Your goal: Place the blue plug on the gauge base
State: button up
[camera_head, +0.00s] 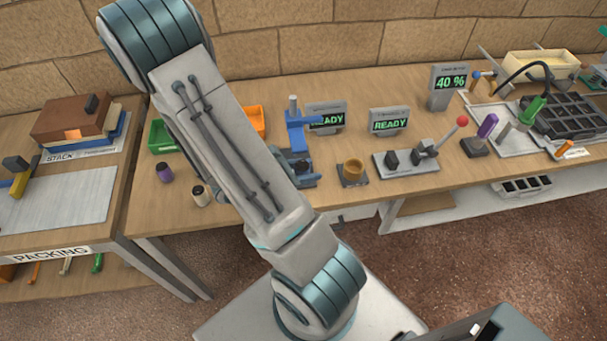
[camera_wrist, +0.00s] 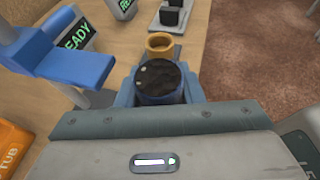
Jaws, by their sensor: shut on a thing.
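In the wrist view my gripper (camera_wrist: 160,98) is shut on the blue plug (camera_wrist: 160,84), seen from above as a round, dark-topped piece with a bluish edge. Blue parts flank it; I cannot tell whether they are fingers or a fixture. The plug's lower end is hidden. Just beyond it is a brass ring (camera_wrist: 160,46) on a small grey base, which looks like the gauge base; it also shows in the head view (camera_head: 353,167). The ring looks empty and apart from the plug. In the head view my arm hides the gripper.
A blue press (camera_head: 297,132) stands left of the ring, and its blue head (camera_wrist: 75,58) is close to my gripper. Two READY displays (camera_head: 389,122) stand behind. A lever fixture (camera_head: 408,160) is to the right. Purple (camera_head: 165,173) and beige (camera_head: 201,195) plugs stand at left.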

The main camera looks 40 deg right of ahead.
jog(key=shift+w+d+f+b, duration=0.15)
jog(key=shift+d+f+b, duration=0.35)
jog(key=shift+b, duration=2.4)
jog(key=w+d+f, duration=0.1)
jog(key=w, duration=0.1)
jog(key=w+d+f+p, duration=0.1)
jog(key=w, duration=0.1)
jog(key=w+d+f, duration=0.1)
jog(key=f, duration=0.1)
jog(key=shift+w+d, duration=0.3)
jog(key=shift+w, duration=0.1)
jog(key=shift+f+p, duration=0.3)
jog(key=shift+f, duration=1.65)
jog(key=shift+f, duration=0.2)
jog(key=o, duration=1)
jog(key=shift+r, duration=0.1)
jog(key=shift+o, duration=0.2)
jog(key=shift+r, duration=0.1)
